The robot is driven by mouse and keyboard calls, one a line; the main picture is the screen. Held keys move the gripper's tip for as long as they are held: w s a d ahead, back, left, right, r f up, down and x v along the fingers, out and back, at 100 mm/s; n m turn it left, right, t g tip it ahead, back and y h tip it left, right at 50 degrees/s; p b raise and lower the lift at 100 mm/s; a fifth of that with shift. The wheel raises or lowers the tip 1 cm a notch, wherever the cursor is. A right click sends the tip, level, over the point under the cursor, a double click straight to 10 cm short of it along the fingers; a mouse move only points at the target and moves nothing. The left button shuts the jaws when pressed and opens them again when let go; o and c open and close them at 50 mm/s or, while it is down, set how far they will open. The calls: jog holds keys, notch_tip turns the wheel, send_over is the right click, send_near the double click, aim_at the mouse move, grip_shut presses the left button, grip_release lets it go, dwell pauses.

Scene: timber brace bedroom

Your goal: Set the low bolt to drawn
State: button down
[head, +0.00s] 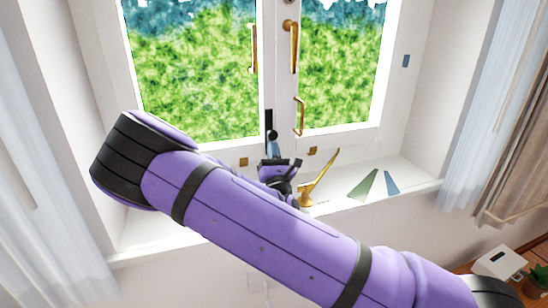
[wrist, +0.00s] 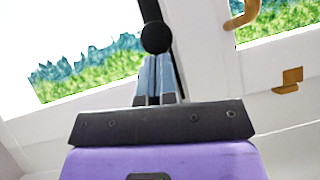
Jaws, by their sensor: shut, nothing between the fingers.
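The low bolt (head: 269,118) is a dark vertical bar on the middle stile of the window, near its bottom. In the wrist view the bolt shows as a black rod with a round black knob (wrist: 155,37). My gripper (head: 273,143) is at the foot of the stile, just below the bolt. In the wrist view the gripper (wrist: 156,62) has its blue-grey fingers together, with nothing between them. The fingertips are right under the knob; I cannot tell whether they touch it. The bolt's lower end is hidden behind the fingers.
Brass handles (head: 291,45) and a brass pull (head: 300,115) are on the window sashes. A brass lever stay (head: 319,181) stands on the sill, right of my gripper. Green and blue flat pieces (head: 364,185) are at the sill's right. Curtains (head: 487,120) hang both sides.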

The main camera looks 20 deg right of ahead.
aim_at(272, 134)
dwell(0.3)
jog(key=shift+r, duration=1.75)
